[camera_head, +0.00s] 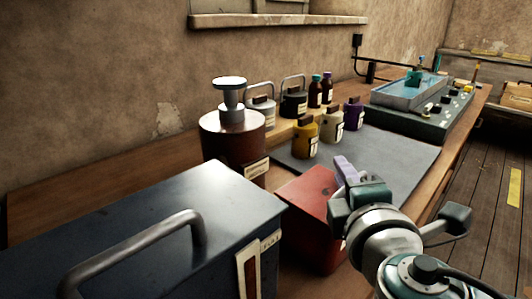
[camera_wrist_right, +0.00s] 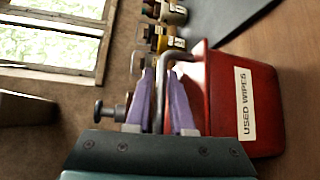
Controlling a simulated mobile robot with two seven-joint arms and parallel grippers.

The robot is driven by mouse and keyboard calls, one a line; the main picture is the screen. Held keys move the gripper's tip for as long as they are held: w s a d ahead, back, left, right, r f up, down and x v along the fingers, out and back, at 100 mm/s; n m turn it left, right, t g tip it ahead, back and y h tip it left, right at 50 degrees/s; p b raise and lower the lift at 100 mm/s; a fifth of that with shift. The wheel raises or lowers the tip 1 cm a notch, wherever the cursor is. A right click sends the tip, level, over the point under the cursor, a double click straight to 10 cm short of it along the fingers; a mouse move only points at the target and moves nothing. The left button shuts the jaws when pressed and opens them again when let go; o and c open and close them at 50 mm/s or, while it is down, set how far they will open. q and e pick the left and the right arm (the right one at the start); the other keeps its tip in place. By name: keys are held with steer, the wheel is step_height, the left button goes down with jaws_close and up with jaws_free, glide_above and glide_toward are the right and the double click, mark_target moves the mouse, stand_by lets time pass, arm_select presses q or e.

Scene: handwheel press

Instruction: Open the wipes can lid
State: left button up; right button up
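The red wipes can (camera_head: 312,200) stands on the bench, partly hidden behind my right gripper in the head view. In the right wrist view the can (camera_wrist_right: 222,90) shows its white "USED WIPES" label (camera_wrist_right: 244,104). A bent metal handle (camera_wrist_right: 175,56) extends at the can's lid side. My right gripper (camera_head: 345,165) is over the can's right part. In the wrist view its two purple fingers (camera_wrist_right: 164,75) stand apart, one on each side of the handle bar, with a small gap showing. The lid appears down; its seam is not clear. My left gripper is not in view.
A dark blue box (camera_head: 150,225) with a metal handle stands front left of the can. A brown plunger can (camera_head: 232,135) stands behind. Several small bottles (camera_head: 305,135) and a grey mat (camera_head: 400,158) lie beyond. A green machine (camera_head: 420,115) is at the far right.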

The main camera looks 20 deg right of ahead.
jaws_close()
stand_by(1.2)
